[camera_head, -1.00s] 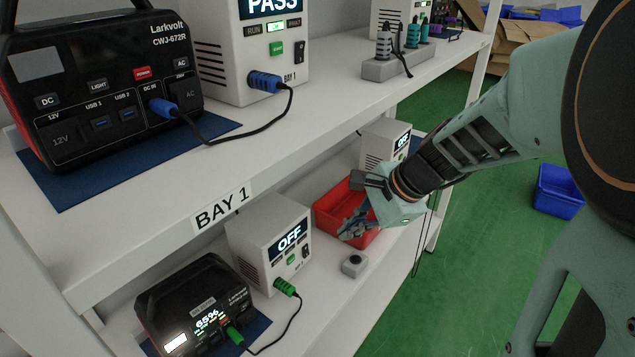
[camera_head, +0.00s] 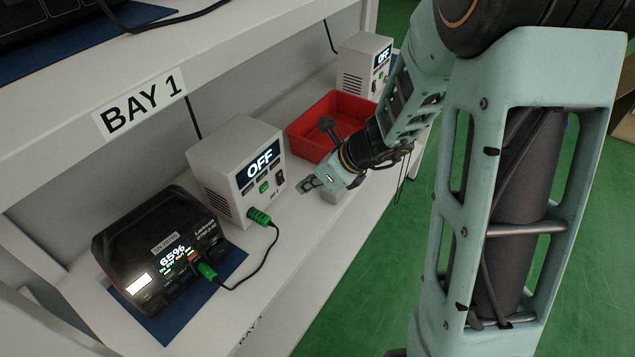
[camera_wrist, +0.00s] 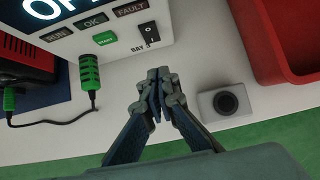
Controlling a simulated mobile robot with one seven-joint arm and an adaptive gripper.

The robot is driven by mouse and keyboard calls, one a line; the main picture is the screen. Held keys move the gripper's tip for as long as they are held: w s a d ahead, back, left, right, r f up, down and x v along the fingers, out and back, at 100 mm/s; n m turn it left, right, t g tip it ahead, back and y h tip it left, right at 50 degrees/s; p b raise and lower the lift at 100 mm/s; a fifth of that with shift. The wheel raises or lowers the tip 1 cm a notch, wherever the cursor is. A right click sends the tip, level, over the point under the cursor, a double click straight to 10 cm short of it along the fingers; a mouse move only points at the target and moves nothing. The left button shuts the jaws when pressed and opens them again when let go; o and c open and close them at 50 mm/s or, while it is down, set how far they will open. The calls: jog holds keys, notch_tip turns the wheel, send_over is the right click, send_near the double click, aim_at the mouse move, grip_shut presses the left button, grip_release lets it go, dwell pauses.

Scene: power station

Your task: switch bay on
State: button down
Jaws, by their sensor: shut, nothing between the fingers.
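A white bay unit (camera_head: 218,163) stands on the lower shelf, its screen (camera_head: 262,161) reading OFF. In the wrist view its front shows a green START button (camera_wrist: 104,38), a black rocker switch (camera_wrist: 152,33) and RUN, OK and FAULT indicators. A green plug (camera_wrist: 90,70) with a black cable is in its front. My gripper (camera_wrist: 158,82) is shut and empty, its fingertips just in front of and below the rocker switch, apart from it. In the head view my gripper (camera_head: 304,187) is to the right of the unit.
A black power station (camera_head: 160,240) showing 65% sits on a blue mat left of the unit. A red bin (camera_head: 300,138) and another OFF unit (camera_head: 355,68) stand behind. A grey block with a round black button (camera_wrist: 226,103) is right of my gripper. The upper shelf edge (camera_head: 60,130) overhangs.

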aim_at(282, 183)
jog(key=shift+w+a+f, duration=0.25)
jog(key=shift+w+a, duration=0.45)
jog(key=shift+a, duration=0.2)
jog(key=shift+w+a+f, duration=0.2)
jog(key=shift+w+a, duration=0.5)
jog(key=shift+a, duration=0.15)
jog(key=shift+f, duration=0.15)
jog(key=shift+f+b, duration=0.25)
jog(key=shift+b, duration=0.95)
jog(key=shift+w+a+f+t+y+b, duration=0.15)
jog(key=shift+t+y+b, duration=0.3)
jog(key=shift+b, duration=1.15)
jog(key=shift+a+r, duration=0.2)
jog(key=shift+r, duration=0.1)
